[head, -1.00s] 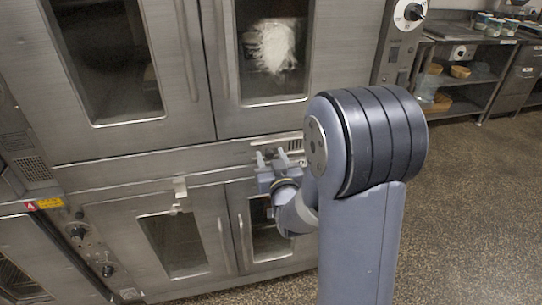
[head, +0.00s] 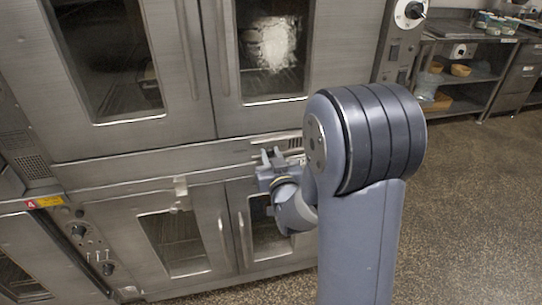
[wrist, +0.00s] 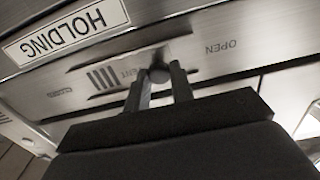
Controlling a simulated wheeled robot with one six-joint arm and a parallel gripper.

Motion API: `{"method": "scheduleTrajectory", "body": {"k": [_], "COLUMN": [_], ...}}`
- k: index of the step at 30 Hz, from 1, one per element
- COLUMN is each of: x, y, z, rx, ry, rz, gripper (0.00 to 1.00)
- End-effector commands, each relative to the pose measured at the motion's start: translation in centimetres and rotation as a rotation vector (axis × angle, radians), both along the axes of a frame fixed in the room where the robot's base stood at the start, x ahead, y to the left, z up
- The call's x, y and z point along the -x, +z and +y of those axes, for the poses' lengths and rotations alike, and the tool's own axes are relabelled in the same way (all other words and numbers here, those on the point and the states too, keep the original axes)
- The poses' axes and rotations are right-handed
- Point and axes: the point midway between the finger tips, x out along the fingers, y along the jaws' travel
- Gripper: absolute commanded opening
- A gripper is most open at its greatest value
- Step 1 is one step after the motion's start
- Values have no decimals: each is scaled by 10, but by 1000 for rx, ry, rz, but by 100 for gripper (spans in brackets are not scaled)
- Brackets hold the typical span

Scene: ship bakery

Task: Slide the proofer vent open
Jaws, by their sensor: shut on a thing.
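The proofer vent is a metal strip with dark slots (wrist: 103,78) on the front between the upper and lower doors. Its small round knob (wrist: 158,74) shows in the wrist view between the two fingers of my gripper (wrist: 160,88). The fingers are shut on the knob. An upside-down "OPEN" mark (wrist: 222,48) is right of the knob, and a blurred mark (wrist: 60,92) is left of the slots. The fingers hide part of the "VENT" lettering. In the head view, my gripper (head: 272,156) is at the strip; the knob is hidden there.
A "HOLDING" label (wrist: 68,32) is beside the vent in the wrist view. In the head view, the upper glass doors (head: 272,50) and lower doors (head: 178,240) are shut. A steel shelf unit (head: 470,70) stands back right. The floor (head: 480,210) at right is clear.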

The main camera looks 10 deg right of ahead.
Motion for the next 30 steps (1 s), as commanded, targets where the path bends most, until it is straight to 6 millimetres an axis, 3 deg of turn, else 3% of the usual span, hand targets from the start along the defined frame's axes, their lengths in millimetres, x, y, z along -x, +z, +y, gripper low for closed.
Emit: {"method": "scheduleTrajectory", "body": {"k": [5,15,22,23,30], "x": [0,0,0,0,0], "y": [-1,-1,0,0,0], "z": [1,22,23,23,22], "rx": [0,0,1,1,1], "ry": [1,3,5,5,3], "rz": [0,-1,0,1,0], "gripper": [0,0,0,24,44]}}
